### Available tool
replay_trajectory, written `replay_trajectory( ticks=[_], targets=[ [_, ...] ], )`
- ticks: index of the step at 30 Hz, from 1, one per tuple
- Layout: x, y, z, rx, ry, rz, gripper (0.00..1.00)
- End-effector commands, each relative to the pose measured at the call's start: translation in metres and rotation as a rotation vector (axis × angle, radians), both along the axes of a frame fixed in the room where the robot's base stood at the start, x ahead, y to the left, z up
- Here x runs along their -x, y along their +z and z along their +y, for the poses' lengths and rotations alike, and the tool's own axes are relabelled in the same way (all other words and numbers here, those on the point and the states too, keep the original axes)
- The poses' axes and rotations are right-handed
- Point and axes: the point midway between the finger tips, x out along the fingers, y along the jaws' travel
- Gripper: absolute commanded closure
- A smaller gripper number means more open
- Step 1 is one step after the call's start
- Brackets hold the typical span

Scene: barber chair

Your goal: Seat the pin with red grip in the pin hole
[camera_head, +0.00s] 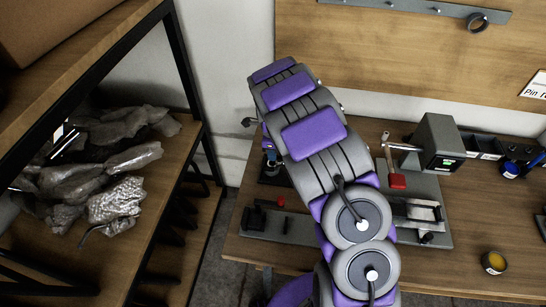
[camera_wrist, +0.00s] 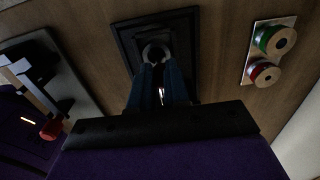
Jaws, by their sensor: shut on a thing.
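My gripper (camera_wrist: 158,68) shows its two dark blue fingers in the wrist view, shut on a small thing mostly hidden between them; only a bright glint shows. Their tips are at a grey ring (camera_wrist: 155,50) on a dark stepped square base (camera_wrist: 122,38). I cannot tell whether ring and held thing are one piece. In the head view my arm hides most of the gripper. A red-ended part (camera_head: 281,201) sits on the grey fixture at the bench's left; a red grip with a pale shaft (camera_head: 397,180) is right of my arm. I cannot tell which is the pin; no pin hole is clear.
A grey box with a green display (camera_head: 440,142) stands on the bench, right of my arm. A yellow-filled round tin (camera_head: 494,262) is at the front right. A shelf with plastic-wrapped bundles (camera_head: 100,170) is at left. The wrist view shows green and red rolls (camera_wrist: 272,42).

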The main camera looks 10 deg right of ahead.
Motion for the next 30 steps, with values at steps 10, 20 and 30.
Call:
replay_trajectory(
  ticks=[10, 20, 30],
  targets=[
    [0.007, -0.023, 0.000, -0.003, 0.000, 0.028, 0.78],
    [0.006, -0.019, -0.001, -0.004, 0.001, 0.019, 0.59],
    [0.005, -0.003, 0.001, -0.002, 0.001, 0.015, 0.59]
  ],
)
